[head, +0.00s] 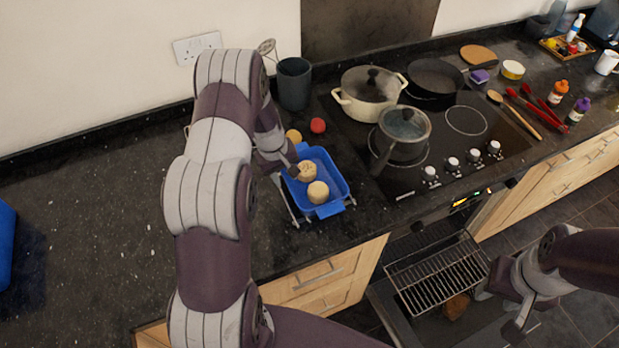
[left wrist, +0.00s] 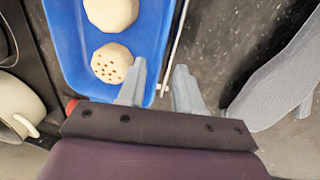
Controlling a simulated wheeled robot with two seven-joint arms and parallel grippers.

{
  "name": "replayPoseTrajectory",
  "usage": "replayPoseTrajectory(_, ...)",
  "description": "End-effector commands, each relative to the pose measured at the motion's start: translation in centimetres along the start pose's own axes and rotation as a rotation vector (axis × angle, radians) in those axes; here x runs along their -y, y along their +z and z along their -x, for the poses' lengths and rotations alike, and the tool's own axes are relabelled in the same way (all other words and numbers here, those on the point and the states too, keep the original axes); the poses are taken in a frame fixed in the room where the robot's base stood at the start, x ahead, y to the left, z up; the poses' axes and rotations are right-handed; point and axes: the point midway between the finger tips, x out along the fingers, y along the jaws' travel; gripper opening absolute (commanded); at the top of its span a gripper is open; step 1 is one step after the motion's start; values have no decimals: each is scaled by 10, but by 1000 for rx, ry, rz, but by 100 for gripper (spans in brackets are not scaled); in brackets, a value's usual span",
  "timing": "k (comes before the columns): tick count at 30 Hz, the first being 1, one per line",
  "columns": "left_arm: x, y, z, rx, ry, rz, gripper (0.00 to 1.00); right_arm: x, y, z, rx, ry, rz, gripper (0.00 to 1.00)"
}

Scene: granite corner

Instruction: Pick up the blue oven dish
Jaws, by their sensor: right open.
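The blue oven dish (head: 335,172) sits on the counter left of the hob, on a wire rack (head: 292,213). It holds two round pale buns, one (head: 318,192) near the front and one speckled (head: 307,171) behind it. My left gripper (head: 284,172) is at the dish's left wall. In the left wrist view the dish (left wrist: 68,60) shows beside my left gripper (left wrist: 160,85). Its fingers are apart, one over the dish's inside and one outside the wall. My right gripper (head: 503,308) is open and empty beside the oven rack.
The oven is open below the counter, its wire rack (head: 440,270) pulled out with a brown item (head: 455,306) beneath. A cream pot (head: 370,92) and a saucepan (head: 404,130) stand on the hob. A red ball (head: 317,125) and a grey canister (head: 294,84) are behind the dish.

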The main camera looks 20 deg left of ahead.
Motion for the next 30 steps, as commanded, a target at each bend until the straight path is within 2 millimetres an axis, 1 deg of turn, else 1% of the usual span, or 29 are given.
replayPoseTrajectory(1, 2, 2, -3, 5, -3, 1, 35, 0, -2, 13, 0, 0, 0, 43)
replayPoseTrajectory(2, 4, 2, -9, 5, -3, 2, 35, 0, -2, 16, -1, 0, 0, 43)
replayPoseTrajectory(4, 4, 2, -24, 3, -2, -1, 35, 0, -2, 18, -1, 0, 0, 43)
replayPoseTrajectory(6, 4, 1, -33, 2, -1, -1, 35, 0, -2, 20, -1, 0, 0, 43)
replayPoseTrajectory(9, 4, 1, -39, 0, -1, -2, 35, 0, -2, 19, 0, 0, 0, 43)
replayPoseTrajectory(13, 4, 1, -39, 0, -1, -2, 35, 0, -2, 19, 0, 0, 0, 43)
replayPoseTrajectory(14, 4, 1, -39, 0, 0, -2, 32, 0, -2, 19, 0, 0, 0, 43)
replayPoseTrajectory(15, 4, 1, -39, 0, -1, -2, 19, 0, -2, 18, 0, 0, 0, 43)
replayPoseTrajectory(17, 4, 1, -39, 0, -1, -2, 0, 0, -2, 18, 0, 0, 0, 43)
replayPoseTrajectory(30, 4, 1, -38, -2, 0, -3, 0, 0, -2, 19, 0, 0, 0, 43)
